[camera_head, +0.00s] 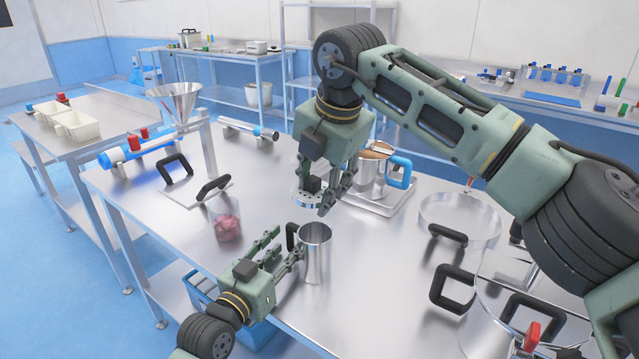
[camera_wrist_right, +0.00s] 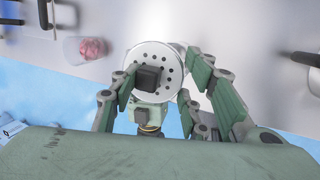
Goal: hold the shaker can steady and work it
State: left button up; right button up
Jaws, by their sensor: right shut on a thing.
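The shaker can (camera_head: 316,262) is a tall steel cup with a black handle (camera_head: 292,236), standing upright on the steel table. Its open rim shows in the head view. My left gripper (camera_head: 287,243) is beside the can with its fingertips at the handle; whether they pinch it is unclear. My right gripper (camera_head: 330,192) is shut on a round perforated lid (camera_head: 303,197) with a black knob, held above the can and apart from it. In the right wrist view the lid (camera_wrist_right: 160,55) sits between the fingers and hides most of the can.
A clear beaker with pink pieces (camera_head: 228,228) stands left of the can. A steel jug with a blue handle (camera_head: 374,165) stands on a scale behind. Round lids with black handles (camera_head: 460,218) lie at the right. A funnel (camera_head: 175,100) stands at the back left.

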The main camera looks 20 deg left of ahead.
pick_arm(q)
jog(key=s+a, duration=0.2)
jog(key=s, duration=0.9)
jog(key=shift+s+a, duration=0.15)
jog(key=shift+s, duration=0.25)
